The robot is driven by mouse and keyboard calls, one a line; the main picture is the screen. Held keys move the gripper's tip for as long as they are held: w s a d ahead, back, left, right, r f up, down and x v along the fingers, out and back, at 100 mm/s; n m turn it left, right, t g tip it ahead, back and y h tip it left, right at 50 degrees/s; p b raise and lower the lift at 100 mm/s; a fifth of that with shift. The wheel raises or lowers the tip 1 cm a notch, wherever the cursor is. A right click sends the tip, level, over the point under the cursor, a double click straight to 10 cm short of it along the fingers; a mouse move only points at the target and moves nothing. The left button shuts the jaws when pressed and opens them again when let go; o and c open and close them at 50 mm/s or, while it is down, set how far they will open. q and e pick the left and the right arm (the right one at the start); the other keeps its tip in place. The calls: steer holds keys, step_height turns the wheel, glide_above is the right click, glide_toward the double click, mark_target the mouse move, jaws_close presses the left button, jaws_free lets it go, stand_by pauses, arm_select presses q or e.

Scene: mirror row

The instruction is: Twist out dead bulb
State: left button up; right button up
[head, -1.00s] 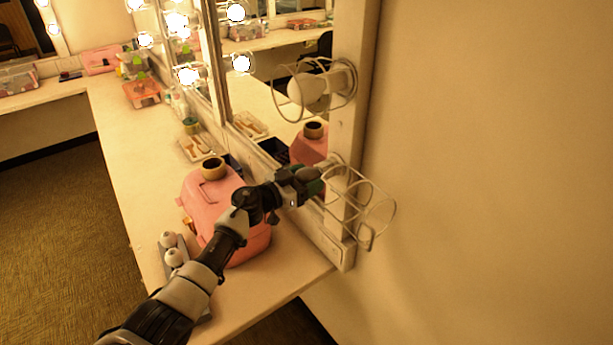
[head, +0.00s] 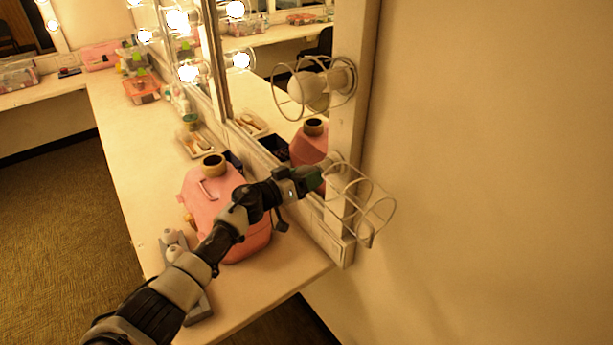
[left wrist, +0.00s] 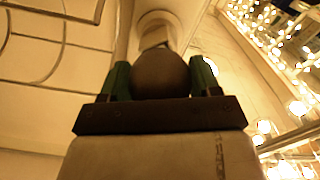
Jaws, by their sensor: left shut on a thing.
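My left gripper (head: 316,178) reaches to the lower wire cage (head: 368,212) on the mirror frame's edge. In the left wrist view its green fingers (left wrist: 160,82) are shut on a dark, unlit round bulb (left wrist: 161,72). A pale socket (left wrist: 157,30) is right behind the bulb, in line with it. I cannot tell how far the bulb's base sits in it. In the head view the gripper hides this bulb. My right gripper is not in view.
Another unlit bulb (head: 303,88) sits in the upper cage. The wall at right is bare.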

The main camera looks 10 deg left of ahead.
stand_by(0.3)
arm_select(q)
steer(key=shift+n, duration=0.8)
steer(key=shift+s+a, duration=0.3)
steer(key=v, duration=0.6)
stand_by(0.9)
steer(key=shift+s+r, duration=0.1)
stand_by(0.4)
